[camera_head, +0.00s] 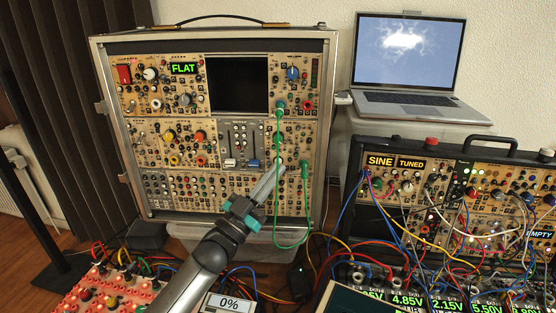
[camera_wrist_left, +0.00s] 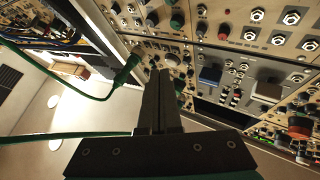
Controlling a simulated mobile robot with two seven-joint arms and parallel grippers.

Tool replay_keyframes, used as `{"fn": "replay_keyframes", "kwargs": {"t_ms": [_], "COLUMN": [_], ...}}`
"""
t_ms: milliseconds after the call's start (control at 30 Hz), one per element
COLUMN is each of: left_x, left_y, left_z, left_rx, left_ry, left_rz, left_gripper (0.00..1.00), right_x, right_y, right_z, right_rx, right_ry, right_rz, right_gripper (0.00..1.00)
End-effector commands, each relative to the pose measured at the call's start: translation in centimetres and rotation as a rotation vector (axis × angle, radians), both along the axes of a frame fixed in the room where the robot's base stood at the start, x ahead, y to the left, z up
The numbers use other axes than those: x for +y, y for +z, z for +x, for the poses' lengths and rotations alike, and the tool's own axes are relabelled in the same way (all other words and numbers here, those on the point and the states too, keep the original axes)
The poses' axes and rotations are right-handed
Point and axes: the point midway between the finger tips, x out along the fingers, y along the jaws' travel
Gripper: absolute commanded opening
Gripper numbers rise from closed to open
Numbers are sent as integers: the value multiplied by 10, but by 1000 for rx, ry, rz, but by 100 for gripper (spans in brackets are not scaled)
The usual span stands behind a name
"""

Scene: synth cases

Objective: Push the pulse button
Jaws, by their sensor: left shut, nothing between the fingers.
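A tall modular synth case (camera_head: 326,60) stands upright with rows of knobs, jacks and buttons. My left gripper (camera_head: 277,165) reaches up from below, shut and empty, its fingertips in front of the lower right part of this panel. In the left wrist view the closed dark fingers (camera_wrist_left: 159,74) point at the panel beside small round controls (camera_wrist_left: 171,60). I cannot tell whether the tips touch it. No label for the pulse button is readable, so I cannot tell which control it is; the fingers may hide it. My right gripper is not in view.
Green cables (camera_head: 280,244) hang from the panel right beside my fingers; a green plug (camera_wrist_left: 128,68) is close to them in the wrist view. A second synth case (camera_head: 470,152) full of patch cables stands at the right, with a laptop (camera_head: 408,60) behind it.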

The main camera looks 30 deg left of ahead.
Motion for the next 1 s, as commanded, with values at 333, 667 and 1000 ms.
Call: {"fn": "replay_keyframes", "kwargs": {"t_ms": [333, 667, 1000], "left_x": [-2, -15, -23], "left_y": [1, 2, 1], "left_z": [-4, -34, -56], "left_rx": [-1, 1, -3], "left_ry": [-1, -2, -1], "left_rz": [-2, -3, -1], "left_gripper": [0, 0, 0], "right_x": [0, 0, 0], "right_y": [4, 25, 36], "right_z": [0, 0, 0], "right_rx": [0, 0, 0], "right_ry": [0, 0, 0], "right_rz": [1, 1, 1], "right_gripper": [50, 50, 50]}}
